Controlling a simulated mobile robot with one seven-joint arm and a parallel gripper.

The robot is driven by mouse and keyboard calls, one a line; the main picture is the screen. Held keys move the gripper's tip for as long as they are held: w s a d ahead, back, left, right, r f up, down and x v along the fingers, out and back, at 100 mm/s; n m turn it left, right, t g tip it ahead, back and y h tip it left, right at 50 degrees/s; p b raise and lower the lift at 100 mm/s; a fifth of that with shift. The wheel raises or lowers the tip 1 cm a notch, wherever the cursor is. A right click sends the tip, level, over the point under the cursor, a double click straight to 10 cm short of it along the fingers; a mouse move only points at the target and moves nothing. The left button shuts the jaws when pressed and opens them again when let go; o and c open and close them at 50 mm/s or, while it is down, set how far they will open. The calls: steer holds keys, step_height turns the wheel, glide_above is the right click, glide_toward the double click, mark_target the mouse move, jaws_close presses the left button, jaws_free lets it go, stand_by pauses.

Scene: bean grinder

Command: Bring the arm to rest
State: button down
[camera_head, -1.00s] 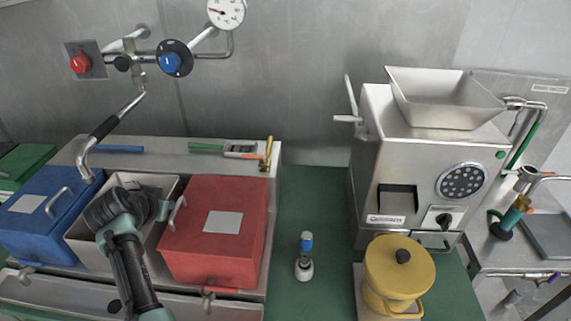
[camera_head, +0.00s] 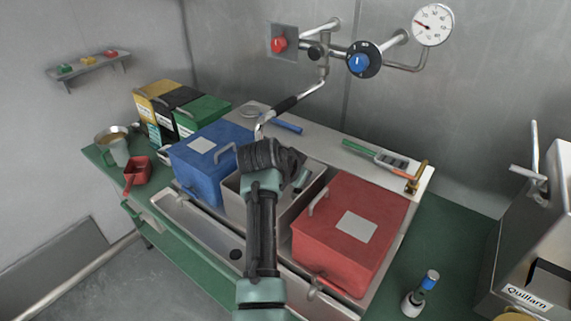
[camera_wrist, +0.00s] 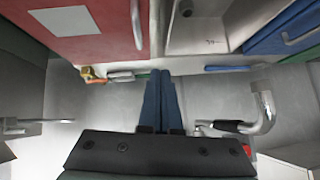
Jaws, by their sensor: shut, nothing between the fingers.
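My arm (camera_head: 262,230) reaches up from the bottom of the head view, its dark wrist (camera_head: 270,156) over the open metal bin between the blue and red boxes. My gripper (camera_wrist: 160,76) shows in the wrist view as two blue fingers pressed together, with nothing between them. In the head view the fingertips are hard to make out behind the wrist.
The blue box (camera_head: 208,156) and the red box (camera_head: 352,232) stand either side of the open bin (camera_head: 234,184). The tap lever (camera_head: 290,103) hangs close behind the wrist. A small bottle (camera_head: 420,292) and the grinder (camera_head: 530,250) are at right.

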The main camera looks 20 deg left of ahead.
steer(key=a+b+v, duration=0.1)
steer(key=v, duration=0.5)
steer(key=s+d+r+n+t+y, duration=0.1)
steer(key=d+r+t, duration=0.35)
steer(key=r, duration=0.75)
steer(key=s+d+r+n+t+y, duration=0.15)
steer(key=d+r+t, duration=0.3)
steer(key=r, duration=0.85)
steer(key=s+d+r+n+t, duration=0.1)
steer(key=s+d+r+t, duration=0.2)
steer(key=s+r, duration=0.5)
steer(key=s+d+r+n+t+h, duration=0.1)
steer(key=s+d+r+t, duration=0.3)
steer(key=s+r, duration=0.5)
steer(key=s+t, duration=0.2)
steer(key=s, duration=0.1)
steer(key=shift+s, duration=0.4)
steer(key=shift+d+r, duration=0.15)
